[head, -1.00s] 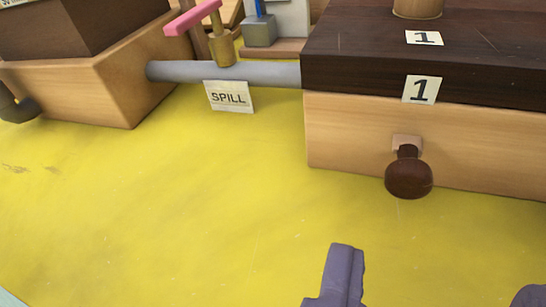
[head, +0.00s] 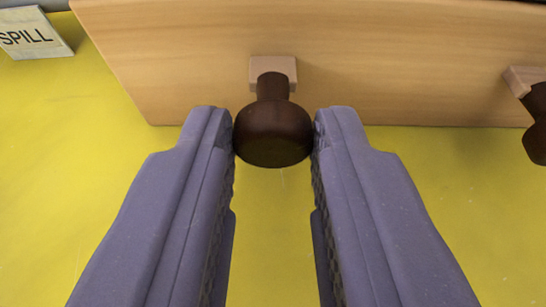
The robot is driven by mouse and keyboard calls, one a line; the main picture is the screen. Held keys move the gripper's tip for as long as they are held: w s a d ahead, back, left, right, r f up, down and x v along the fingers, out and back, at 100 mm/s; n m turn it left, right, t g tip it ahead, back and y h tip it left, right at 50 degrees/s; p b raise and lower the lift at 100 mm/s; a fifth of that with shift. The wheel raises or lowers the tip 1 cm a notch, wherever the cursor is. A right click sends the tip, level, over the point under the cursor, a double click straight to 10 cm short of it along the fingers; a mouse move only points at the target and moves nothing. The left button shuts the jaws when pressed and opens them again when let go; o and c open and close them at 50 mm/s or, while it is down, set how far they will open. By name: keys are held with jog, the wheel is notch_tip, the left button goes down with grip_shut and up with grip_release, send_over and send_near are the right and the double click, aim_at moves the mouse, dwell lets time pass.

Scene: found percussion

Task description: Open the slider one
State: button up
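The dark brown round knob (head: 273,132) of slider one sits on a small pale block on the front of a light wooden box (head: 400,60), in the upper middle of the head view. My gripper (head: 274,140) has one finger on each side of the knob. Both fingertips meet its sides with no visible gap, so it is shut on the knob. The number 1 labels seen earlier are out of view.
A second dark knob (head: 537,122) sits on the same box front at the right edge. A SPILL sign (head: 32,34) stands at the upper left. The yellow surface (head: 70,160) in front of the box is clear.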

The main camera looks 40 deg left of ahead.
aim_at(274, 167)
grip_shut()
jog(key=shift+s+d, duration=0.9)
jog(key=shift+s, duration=0.3)
jog(key=o, duration=0.9)
grip_release()
jog(key=shift+c, duration=0.2)
jog(key=shift+r, duration=0.1)
jog(key=p+v, duration=0.2)
jog(key=v, duration=0.5)
jog(key=shift+s+d, duration=0.25)
jog(key=shift+s, duration=0.05)
